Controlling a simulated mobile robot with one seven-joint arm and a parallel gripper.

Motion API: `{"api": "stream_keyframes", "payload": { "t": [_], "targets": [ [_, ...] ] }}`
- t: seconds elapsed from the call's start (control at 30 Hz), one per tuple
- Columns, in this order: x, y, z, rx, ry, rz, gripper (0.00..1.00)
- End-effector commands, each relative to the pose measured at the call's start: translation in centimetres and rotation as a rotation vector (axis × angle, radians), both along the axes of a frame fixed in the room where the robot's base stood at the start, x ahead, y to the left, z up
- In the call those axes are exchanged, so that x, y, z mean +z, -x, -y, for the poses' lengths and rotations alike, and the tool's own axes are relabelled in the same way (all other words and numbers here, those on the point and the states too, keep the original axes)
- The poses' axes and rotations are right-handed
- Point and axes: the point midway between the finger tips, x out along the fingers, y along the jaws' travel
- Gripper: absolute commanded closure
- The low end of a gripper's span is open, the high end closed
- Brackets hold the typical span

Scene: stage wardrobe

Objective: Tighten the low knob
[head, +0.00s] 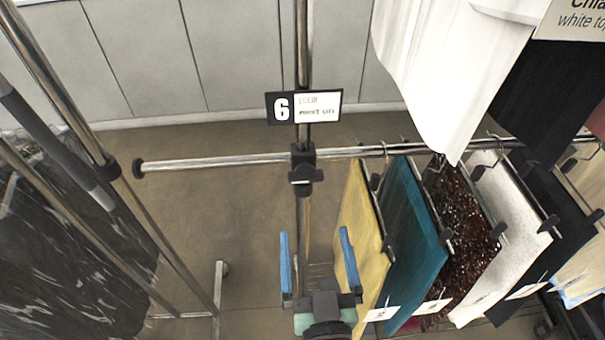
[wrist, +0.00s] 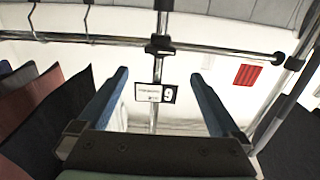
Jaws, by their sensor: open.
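A black clamp (head: 302,155) joins a horizontal chrome rail to an upright pole. A dark knob (head: 306,174) sits on its front, below the rail. In the wrist view, which appears upside down, the clamp and knob (wrist: 159,46) lie beyond the fingertips, roughly midway between them. My gripper (head: 314,234) is open and empty, with its two blue fingers apart. It appears below the knob in the head view, and nothing shows between the fingers at close range. The gripper also shows in the wrist view (wrist: 160,73). I see no contact with the knob.
A card marked 6 (head: 303,106) hangs on the pole above the clamp. A yellow garment (head: 362,240) and a teal one (head: 410,235) hang close right of my gripper. The rail's left end (head: 138,168) is bare. Another rack's pole (head: 95,150) stands at left.

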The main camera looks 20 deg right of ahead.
Motion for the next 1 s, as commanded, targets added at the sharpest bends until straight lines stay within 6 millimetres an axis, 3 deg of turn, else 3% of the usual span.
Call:
{"api": "stream_keyframes", "payload": {
  "t": [0.6,0.8,1.0],
  "targets": [
    [0.2,-9.4,2.6,0.001,0.001,0.002,0.0],
    [0.1,-11.3,3.2,0.001,0.001,0.002,0.0],
    [0.0,-11.9,3.4,0.001,0.0,0.001,0.0]
  ]
}}
